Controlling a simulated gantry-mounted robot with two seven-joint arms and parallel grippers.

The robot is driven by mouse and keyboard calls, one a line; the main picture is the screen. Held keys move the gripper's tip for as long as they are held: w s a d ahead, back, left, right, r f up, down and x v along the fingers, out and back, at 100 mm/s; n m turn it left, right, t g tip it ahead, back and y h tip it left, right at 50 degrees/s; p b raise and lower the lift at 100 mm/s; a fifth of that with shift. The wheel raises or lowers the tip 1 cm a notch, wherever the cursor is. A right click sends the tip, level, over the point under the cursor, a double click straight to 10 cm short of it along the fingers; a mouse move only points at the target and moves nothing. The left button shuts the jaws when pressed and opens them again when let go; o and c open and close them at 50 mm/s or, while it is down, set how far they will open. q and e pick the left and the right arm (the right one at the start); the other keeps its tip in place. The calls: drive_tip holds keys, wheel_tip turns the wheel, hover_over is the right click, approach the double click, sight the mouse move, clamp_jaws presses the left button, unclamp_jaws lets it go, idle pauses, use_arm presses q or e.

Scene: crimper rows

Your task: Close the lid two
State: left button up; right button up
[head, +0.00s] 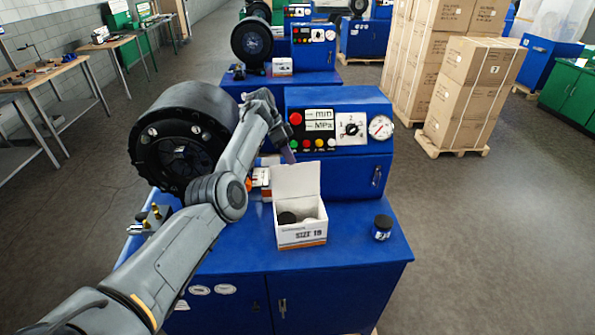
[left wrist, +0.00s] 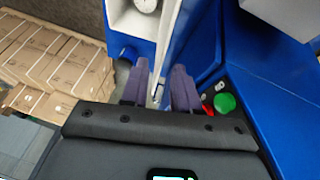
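A white box marked SIZE 19 (head: 302,236) stands on the blue cabinet top. Its lid (head: 296,180) stands upright at the back edge, so the box is open. Dark and pale round items show inside. My left gripper (head: 289,155) is behind and above the raised lid, in front of the control panel, and appears clear of the lid. In the left wrist view its two purple-grey fingers (left wrist: 158,88) are apart, with no object held between them. No label in view says which lid is number two. My right gripper is not in view.
A black-capped jar (head: 383,228) stands right of the box. A smaller white-and-orange box (head: 262,180) is partly hidden behind my left arm. The control panel (head: 338,130) rises behind, with the large black crimper head (head: 180,140) at left. The cabinet's front right is clear.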

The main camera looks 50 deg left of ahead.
sight(297, 173)
use_arm(q)
drive_tip(key=shift+x, duration=3.6)
drive_tip(key=shift+c, duration=0.2)
clamp_jaws()
